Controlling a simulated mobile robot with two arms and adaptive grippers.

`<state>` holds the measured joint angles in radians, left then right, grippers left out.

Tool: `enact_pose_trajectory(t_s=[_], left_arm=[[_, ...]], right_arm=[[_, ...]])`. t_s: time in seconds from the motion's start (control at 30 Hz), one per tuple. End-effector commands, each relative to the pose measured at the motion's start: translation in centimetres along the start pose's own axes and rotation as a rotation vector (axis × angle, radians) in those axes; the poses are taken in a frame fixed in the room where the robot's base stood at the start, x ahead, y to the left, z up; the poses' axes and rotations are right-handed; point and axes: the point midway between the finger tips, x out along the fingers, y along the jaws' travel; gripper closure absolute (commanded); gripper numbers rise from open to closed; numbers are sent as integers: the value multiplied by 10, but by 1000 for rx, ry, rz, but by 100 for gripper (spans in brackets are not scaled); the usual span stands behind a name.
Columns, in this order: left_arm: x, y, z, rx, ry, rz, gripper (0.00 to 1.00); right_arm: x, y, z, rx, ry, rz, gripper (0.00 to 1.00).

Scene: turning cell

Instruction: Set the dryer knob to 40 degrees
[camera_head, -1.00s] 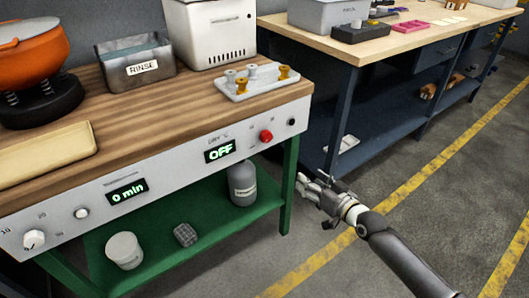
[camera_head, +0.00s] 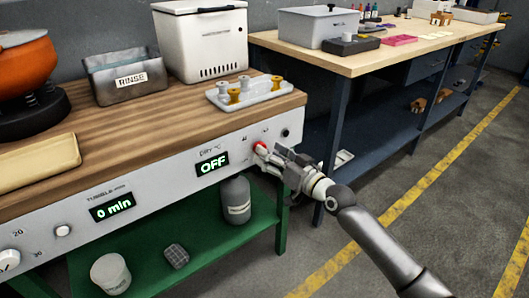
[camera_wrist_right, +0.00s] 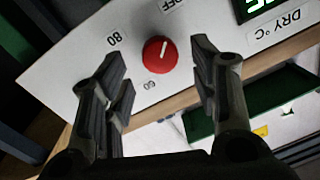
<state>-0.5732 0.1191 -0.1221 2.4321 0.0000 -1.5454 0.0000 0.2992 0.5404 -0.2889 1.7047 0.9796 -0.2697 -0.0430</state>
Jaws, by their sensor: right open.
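The red dryer knob (camera_head: 260,148) is on the white front panel of the bench, right of the dryer display (camera_head: 212,165), which reads OFF. In the right wrist view the knob (camera_wrist_right: 160,53) shows its white pointer line toward the OFF mark, with 80 and 60 marks around it. My right gripper (camera_head: 272,153) is at the panel, close to the knob and partly covering its surroundings. In the wrist view its open fingers (camera_wrist_right: 160,75) stand on either side of the knob, with gaps; contact does not show. My left gripper is not in view.
A second display (camera_head: 113,207) reads 0 min, with a white knob (camera_head: 9,261) at far left. A white tray (camera_head: 262,97) with spools stands above the dryer knob. A grey bottle (camera_head: 235,200) stands on the green shelf (camera_head: 205,248). Open floor lies right.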

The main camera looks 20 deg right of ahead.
Motion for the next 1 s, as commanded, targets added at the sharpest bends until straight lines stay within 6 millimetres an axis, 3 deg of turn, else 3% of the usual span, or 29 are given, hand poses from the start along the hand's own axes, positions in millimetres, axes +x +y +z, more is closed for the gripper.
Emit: enact_pose_trajectory(t_s=[0.2, 0.6, 0.93, 1.0], left_arm=[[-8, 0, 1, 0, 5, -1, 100], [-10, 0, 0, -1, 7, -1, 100], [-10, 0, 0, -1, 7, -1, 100], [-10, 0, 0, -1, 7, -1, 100]], right_arm=[[24, 0, 1, 1, -1, 0, 45], [29, 0, 0, 0, -1, 0, 45], [29, 0, 0, 0, -1, 0, 88], [29, 0, 0, 0, -1, 0, 91]])
